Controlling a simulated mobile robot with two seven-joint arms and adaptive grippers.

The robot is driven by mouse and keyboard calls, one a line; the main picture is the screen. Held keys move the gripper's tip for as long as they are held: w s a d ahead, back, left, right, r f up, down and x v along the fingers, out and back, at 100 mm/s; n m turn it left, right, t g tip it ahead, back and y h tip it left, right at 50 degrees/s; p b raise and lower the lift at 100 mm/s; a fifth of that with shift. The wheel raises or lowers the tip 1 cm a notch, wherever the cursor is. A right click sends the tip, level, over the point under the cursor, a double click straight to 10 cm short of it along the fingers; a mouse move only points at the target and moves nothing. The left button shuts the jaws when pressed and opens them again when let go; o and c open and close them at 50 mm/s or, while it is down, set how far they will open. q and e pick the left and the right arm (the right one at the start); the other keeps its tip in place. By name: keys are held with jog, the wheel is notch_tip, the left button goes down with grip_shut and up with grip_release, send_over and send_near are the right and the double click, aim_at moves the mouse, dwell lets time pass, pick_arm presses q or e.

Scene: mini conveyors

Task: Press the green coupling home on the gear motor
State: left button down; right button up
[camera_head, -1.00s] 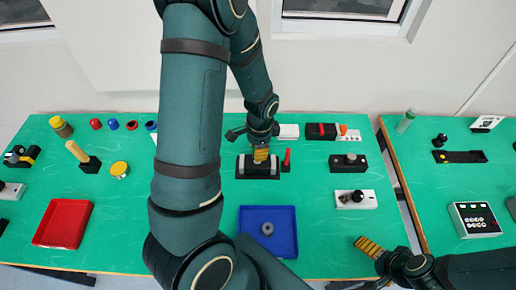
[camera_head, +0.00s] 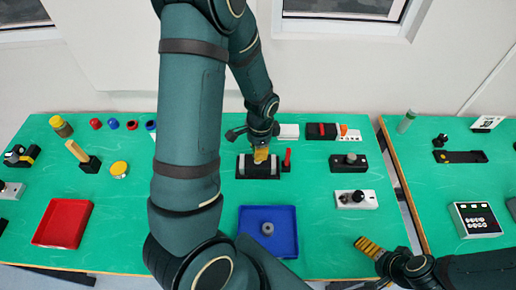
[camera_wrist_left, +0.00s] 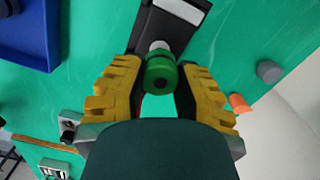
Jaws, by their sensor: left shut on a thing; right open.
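The green coupling (camera_wrist_left: 161,76) shows in the left wrist view between the yellow fingers of my left gripper (camera_wrist_left: 160,85), which is shut on it. A pale shaft stub shows just beyond the coupling, in line with the gear motor (camera_wrist_left: 166,22), a black body with a light grey part. Whether the coupling is fully seated cannot be told. In the head view, my left gripper (camera_head: 261,154) is at the gear motor (camera_head: 245,166), and its fingers hide the coupling. My right gripper (camera_head: 369,246) is open and empty over the table's front right edge.
A small red-topped part (camera_head: 287,160) stands close right of the motor. A blue tray (camera_head: 282,245) with a grey ring (camera_head: 267,229) lies in front. A red tray (camera_head: 50,238) is at left. Black and white units (camera_head: 348,163) stand to the right.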

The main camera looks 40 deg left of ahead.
pick_arm(q)
jog(key=shift+s+a+f+b, duration=0.1)
jog(key=shift+a+f+b, duration=0.05)
jog(key=shift+f+b, duration=0.6)
pick_arm(e)
jog(key=shift+s+a+f, duration=0.1)
jog(key=shift+s+f, duration=0.05)
jog(key=shift+f, duration=0.55)
pick_arm(q)
jog(key=shift+r+p, duration=0.3)
pick_arm(e)
jog(key=shift+r, duration=0.25)
